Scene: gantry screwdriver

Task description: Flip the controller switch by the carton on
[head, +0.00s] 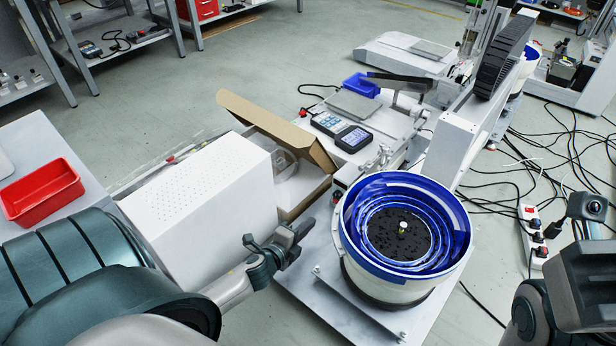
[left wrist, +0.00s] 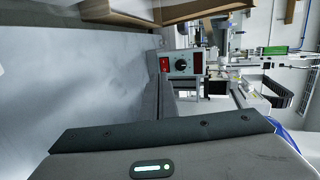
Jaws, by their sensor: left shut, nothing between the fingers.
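The controller (left wrist: 183,64) is a small pale box in the left wrist view, with a red rocker switch (left wrist: 164,65), a black knob and a red display. I cannot tell which way the rocker is tipped. In the head view the controller (head: 347,175) shows small, just right of the open brown carton (head: 322,157). My left gripper (head: 302,232) is shut and empty, in front of the carton and left of the blue bowl feeder. In the left wrist view its dark finger points toward the controller, apart from it. My right arm shows at the right edge; its jaws are unclear.
The blue-rimmed bowl feeder (head: 455,235) stands right of my left gripper. A white perforated box (head: 190,195) is on its left. A red tray (head: 42,193) lies at far left. Cables and a power strip (head: 533,238) lie on the floor at right.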

